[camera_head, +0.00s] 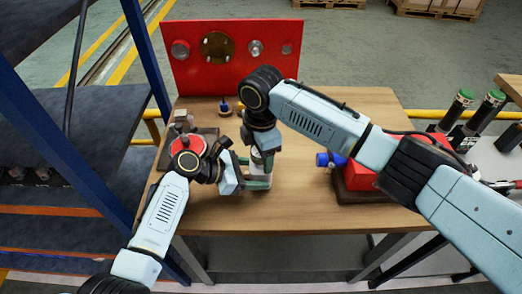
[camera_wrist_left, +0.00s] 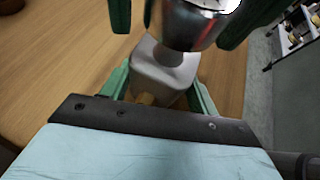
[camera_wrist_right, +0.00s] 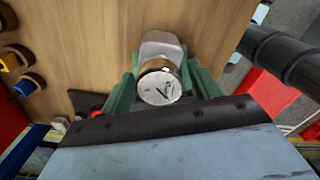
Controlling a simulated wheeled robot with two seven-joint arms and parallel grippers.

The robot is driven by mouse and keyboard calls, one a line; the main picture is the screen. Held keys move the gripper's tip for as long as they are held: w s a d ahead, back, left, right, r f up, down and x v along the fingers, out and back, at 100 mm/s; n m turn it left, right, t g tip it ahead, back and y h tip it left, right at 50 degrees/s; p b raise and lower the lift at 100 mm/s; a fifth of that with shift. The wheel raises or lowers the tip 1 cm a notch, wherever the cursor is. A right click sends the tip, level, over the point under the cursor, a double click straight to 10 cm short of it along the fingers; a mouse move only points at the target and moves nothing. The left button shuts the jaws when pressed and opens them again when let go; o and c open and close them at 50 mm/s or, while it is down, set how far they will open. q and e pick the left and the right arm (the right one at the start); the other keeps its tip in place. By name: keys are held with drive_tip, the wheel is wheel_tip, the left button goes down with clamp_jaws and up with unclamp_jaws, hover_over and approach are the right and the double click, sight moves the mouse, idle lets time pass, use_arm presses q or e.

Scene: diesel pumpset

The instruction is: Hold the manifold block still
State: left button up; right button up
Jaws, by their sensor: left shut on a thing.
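The pale grey manifold block (camera_wrist_left: 160,72) stands on the wooden table. In the left wrist view, my left gripper (camera_wrist_left: 158,95) is shut on it, with a green finger on each side. The block also shows in the right wrist view (camera_wrist_right: 161,47). A round metal gauge (camera_wrist_right: 160,88) with a white dial sits at its top. My right gripper (camera_wrist_right: 163,78) comes from above, with its green fingers on either side of the gauge. A gap shows beside one finger in the left wrist view. In the head view, the two grippers (camera_head: 258,172) meet and largely hide the block.
A red panel (camera_head: 232,75) with round fittings stands at the table's back. A red and blue pump part (camera_head: 357,178) sits to the right, partly behind my right arm. Small parts (camera_head: 225,108) lie at the back left. The table's front (camera_head: 290,210) is clear.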

drive_tip(key=shift+o, duration=0.5)
drive_tip(key=shift+r, duration=0.2)
drive_tip(key=shift+r, duration=0.3)
wheel_tip(320, 180, up, 11)
drive_tip(key=shift+r, duration=0.15)
use_arm(q)
drive_tip(key=o, duration=1.4)
